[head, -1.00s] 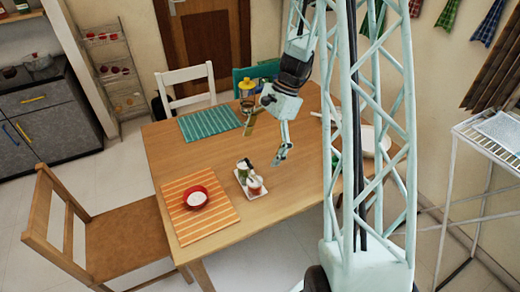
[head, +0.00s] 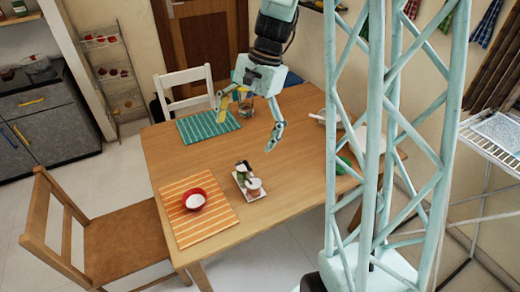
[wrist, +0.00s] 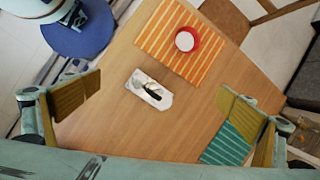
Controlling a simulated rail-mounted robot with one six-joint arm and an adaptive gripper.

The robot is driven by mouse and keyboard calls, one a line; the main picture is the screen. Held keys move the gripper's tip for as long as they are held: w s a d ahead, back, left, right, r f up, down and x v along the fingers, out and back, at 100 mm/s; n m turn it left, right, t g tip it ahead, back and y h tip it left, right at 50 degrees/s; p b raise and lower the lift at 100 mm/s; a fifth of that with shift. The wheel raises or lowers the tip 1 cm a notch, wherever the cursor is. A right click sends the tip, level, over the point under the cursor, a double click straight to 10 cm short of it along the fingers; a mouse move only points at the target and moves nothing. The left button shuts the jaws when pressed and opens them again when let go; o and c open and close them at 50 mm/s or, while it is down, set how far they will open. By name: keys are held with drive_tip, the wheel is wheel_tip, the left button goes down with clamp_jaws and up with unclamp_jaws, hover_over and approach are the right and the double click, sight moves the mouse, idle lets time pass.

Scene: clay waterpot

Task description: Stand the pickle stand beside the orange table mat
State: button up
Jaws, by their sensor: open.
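The pickle stand (head: 248,186) is a small white tray with small dark and whitish containers. It is on the table just right of the orange striped mat (head: 212,226), with a narrow strip of wood between them. In the wrist view the stand (wrist: 150,90) lies below and left of the orange mat (wrist: 160,50). My gripper (head: 248,118) is open and empty, above the table on the far side of the stand. In the wrist view its fingers (wrist: 163,100) are spread wide, with the stand seen between them.
A red bowl (head: 194,199) is on the orange mat. A teal striped mat (head: 207,127) lies farther back, with a glass jar (head: 246,105) near it. A wooden chair (head: 110,230) stands at left. Bare wood surrounds the stand's right side.

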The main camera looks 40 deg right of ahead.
drive_tip(key=s+a+r+n+t+h, duration=0.1)
drive_tip(key=s+a+r+n, duration=0.45)
drive_tip(key=s+r, duration=0.3)
drive_tip(key=s+a+r+n+t+h, duration=0.15)
drive_tip(key=s+a+r+n, duration=0.25)
drive_tip(key=s+a+r, duration=0.45)
drive_tip(key=s+r+n+t+h, duration=0.1)
drive_tip(key=s+r+n, duration=0.3)
drive_tip(key=s, duration=0.7)
drive_tip(key=shift+s+r, duration=0.35)
drive_tip(key=shift+r, duration=0.3)
drive_tip(key=shift+a, duration=0.1)
idle(0.5)
